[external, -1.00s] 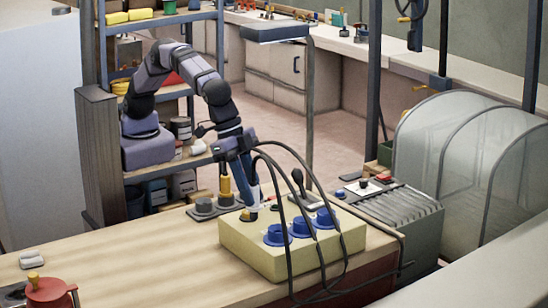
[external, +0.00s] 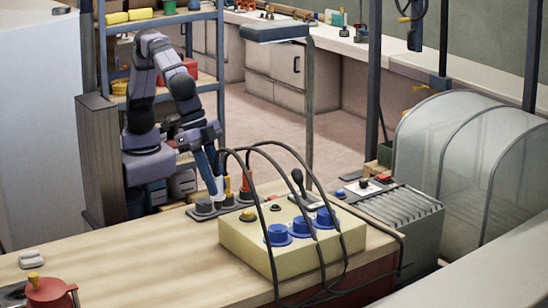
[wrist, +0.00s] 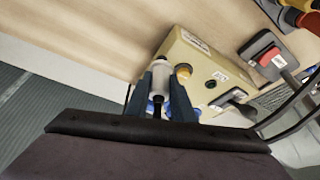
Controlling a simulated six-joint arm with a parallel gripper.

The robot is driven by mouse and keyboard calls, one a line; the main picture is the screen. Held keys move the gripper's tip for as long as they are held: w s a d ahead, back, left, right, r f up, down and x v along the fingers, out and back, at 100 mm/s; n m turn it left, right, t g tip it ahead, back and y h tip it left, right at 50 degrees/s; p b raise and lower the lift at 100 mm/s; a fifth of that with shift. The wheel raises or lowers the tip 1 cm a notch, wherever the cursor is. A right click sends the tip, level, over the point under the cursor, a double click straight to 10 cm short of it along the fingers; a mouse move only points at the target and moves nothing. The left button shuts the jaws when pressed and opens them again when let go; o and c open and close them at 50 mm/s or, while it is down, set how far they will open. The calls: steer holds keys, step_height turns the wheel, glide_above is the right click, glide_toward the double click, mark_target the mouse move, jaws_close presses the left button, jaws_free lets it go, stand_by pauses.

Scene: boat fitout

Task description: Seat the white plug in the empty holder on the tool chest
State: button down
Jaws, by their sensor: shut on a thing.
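My gripper (external: 216,172) is shut on the white plug (external: 218,187), which it holds over the grey holder strip (external: 217,213) at the back of the wooden top. In the wrist view the white plug (wrist: 160,66) sits between my two dark fingers (wrist: 160,88). A round grey holder (external: 204,206) at the strip's left end looks empty, just below and left of the plug. A yellow plug (external: 228,187) and a red plug (external: 245,187) stand on the strip to the right. I cannot tell whether the white plug touches anything.
A pale yellow box (external: 250,247) with blue connectors (external: 278,235) stands to the right. Black cables (external: 268,190) loop from it towards the plugs and my gripper. A red pot (external: 48,293) stands at the front left. The wooden top (external: 130,258) is otherwise largely clear.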

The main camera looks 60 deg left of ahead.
steer(key=shift+w+a+f+m+g+p, duration=0.2)
steer(key=shift+w+a+m+g+p, duration=0.2)
steer(key=shift+w+m, duration=0.2)
steer(key=w+a+f+m+g+y+p, duration=0.1)
steer(key=w+a+m+g+y+p, duration=0.1)
steer(key=a+m+p, duration=0.3)
steer(key=w+a+f+m+g+y+p, duration=0.2)
steer(key=w+a+m+g+p, duration=0.1)
steer(key=a+m, duration=1)
steer(key=w+m+p, duration=0.1)
steer(key=m+p, duration=0.1)
steer(key=m, duration=0.2)
steer(key=shift+w+a+m+g+y, duration=0.3)
steer(key=shift+w+a+m+y, duration=0.05)
steer(key=shift+m+y, duration=0.05)
steer(key=shift+f+b, duration=1.15)
steer(key=shift+f, duration=0.3)
steer(key=shift+f+b, duration=2.1)
steer(key=shift+b, duration=0.15)
stand_by(1.0)
